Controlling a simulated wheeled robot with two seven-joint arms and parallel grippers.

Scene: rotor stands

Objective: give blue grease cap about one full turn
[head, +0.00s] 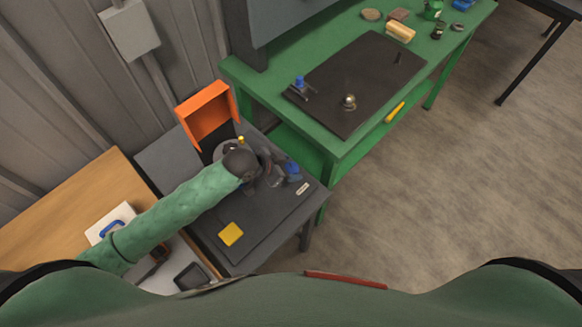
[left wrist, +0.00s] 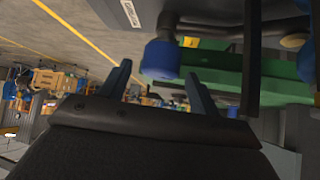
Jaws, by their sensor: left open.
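The blue grease cap (head: 293,171) is near the right edge of the dark grey table, just beyond my left gripper (head: 274,172). In the left wrist view the blue cap (left wrist: 162,60) sits on the end of a dark rod, between the lines of the two fingers and around the level of their tips. The left gripper (left wrist: 157,78) is open, with a finger on each side of the cap. I cannot tell whether either finger touches it. The gripper and wrist partly hide the dark fixture. My right gripper is not in view.
An orange bin (head: 205,108) stands behind the wrist. A yellow square (head: 231,234) lies on the table's dark mat. The green bench (head: 345,155) at the right carries a dark board with another blue-topped piece (head: 299,82). Floor is clear at the right.

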